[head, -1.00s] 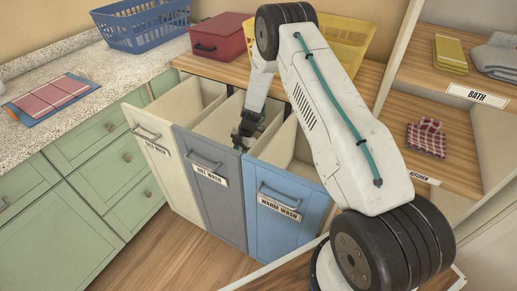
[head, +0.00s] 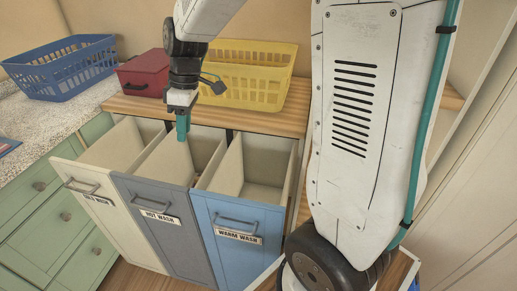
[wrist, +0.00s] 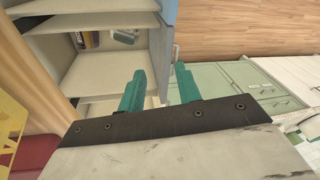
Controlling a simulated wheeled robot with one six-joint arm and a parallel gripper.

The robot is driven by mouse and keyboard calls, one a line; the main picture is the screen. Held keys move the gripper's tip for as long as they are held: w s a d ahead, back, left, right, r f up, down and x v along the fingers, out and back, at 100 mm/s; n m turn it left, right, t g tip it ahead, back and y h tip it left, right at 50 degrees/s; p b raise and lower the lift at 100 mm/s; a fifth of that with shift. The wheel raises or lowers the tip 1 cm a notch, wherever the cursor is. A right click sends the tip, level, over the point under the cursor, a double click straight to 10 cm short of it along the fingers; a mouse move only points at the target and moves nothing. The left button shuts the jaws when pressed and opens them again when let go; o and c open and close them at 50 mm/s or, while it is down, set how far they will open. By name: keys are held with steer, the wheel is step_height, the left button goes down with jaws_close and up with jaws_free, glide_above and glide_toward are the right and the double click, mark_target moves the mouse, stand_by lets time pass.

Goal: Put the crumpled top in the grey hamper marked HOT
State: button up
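The grey hamper (head: 150,238), labelled HOT WASH, stands pulled out between a cream hamper and a blue one. My gripper (head: 182,130) hangs above its open top, pointing down. In the wrist view my gripper (wrist: 160,78) has its two teal fingers apart with nothing between them. Below it, the wrist view shows a small pale green, patterned item (wrist: 125,35) and some yellow and dark items (wrist: 86,40) low in a compartment that appears to be the grey hamper's. I cannot tell whether one of these is the crumpled top.
The cream hamper (head: 78,205) is at left, the blue WARM WASH hamper (head: 240,262) at right. Behind, on a wooden counter, are a red box (head: 142,73) and a yellow basket (head: 262,75). A blue basket (head: 65,72) stands on the speckled counter at left.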

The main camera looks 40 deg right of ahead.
steer(key=s+r+m+h, duration=0.1)
steer(key=s+r+m, duration=0.1)
steer(key=s, duration=0.6)
steer(key=s+d+r+m, duration=0.1)
steer(key=s+m, duration=0.3)
steer(key=s, duration=0.4)
steer(key=s+d+r+m+t+h, duration=0.1)
steer(key=s+r+m, duration=0.2)
steer(key=s, duration=0.6)
steer(key=shift+r+m+h, duration=0.25)
steer(key=shift+m+h, duration=0.05)
steer(key=shift+m, duration=0.1)
